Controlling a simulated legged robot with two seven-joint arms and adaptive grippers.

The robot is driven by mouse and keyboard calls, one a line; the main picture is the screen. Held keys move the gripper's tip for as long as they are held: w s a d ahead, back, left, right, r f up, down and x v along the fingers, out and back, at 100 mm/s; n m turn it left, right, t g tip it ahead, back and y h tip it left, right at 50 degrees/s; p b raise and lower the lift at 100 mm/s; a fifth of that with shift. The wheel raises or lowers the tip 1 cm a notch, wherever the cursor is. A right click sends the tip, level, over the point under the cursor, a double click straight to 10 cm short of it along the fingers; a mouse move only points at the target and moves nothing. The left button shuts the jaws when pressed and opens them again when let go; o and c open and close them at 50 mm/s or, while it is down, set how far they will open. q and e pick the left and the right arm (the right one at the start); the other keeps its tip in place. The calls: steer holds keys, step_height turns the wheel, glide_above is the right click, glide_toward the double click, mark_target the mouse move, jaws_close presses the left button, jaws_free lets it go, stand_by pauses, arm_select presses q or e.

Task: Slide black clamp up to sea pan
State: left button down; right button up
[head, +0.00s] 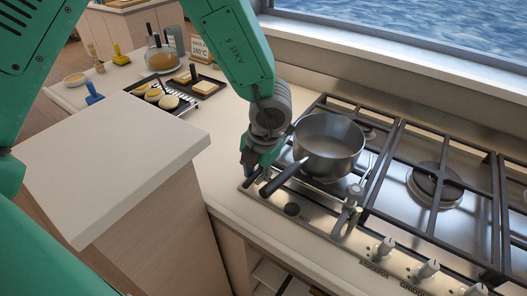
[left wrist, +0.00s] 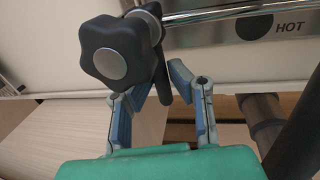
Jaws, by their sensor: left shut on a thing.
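The sea pan (head: 328,145) is a steel saucepan on the front left burner of the hob, its black handle (head: 284,178) pointing to the lower left. My left gripper (head: 250,168) is at the hob's left edge, close to the handle's end. In the left wrist view the black clamp (left wrist: 118,52) shows a star knob with a silver centre, beside a steel rail (left wrist: 215,12). The left gripper (left wrist: 163,88) is shut on the clamp's dark lower part between its blue fingers. In the head view the gripper mostly hides this clamp. My right gripper is out of view.
A silver clamp (head: 347,209) stands at the hob's front, right of the pan. Black grates (head: 400,140) and knobs (head: 427,268) lie further right. A raised counter (head: 110,160) stands left of the arm. Behind it are a food tray (head: 160,95) and a glass dome (head: 160,57).

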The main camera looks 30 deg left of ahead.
arm_select(q)
steer(key=c, duration=1.5)
jaws_free()
steer(key=shift+d, duration=0.15)
steer(key=shift+r, duration=0.1)
steer(key=r+p, duration=0.3)
steer(key=d+r+p, duration=0.1)
steer(key=r+p, duration=0.2)
steer(key=shift+d+r+p, duration=0.2)
steer(key=shift+r+p, duration=0.15)
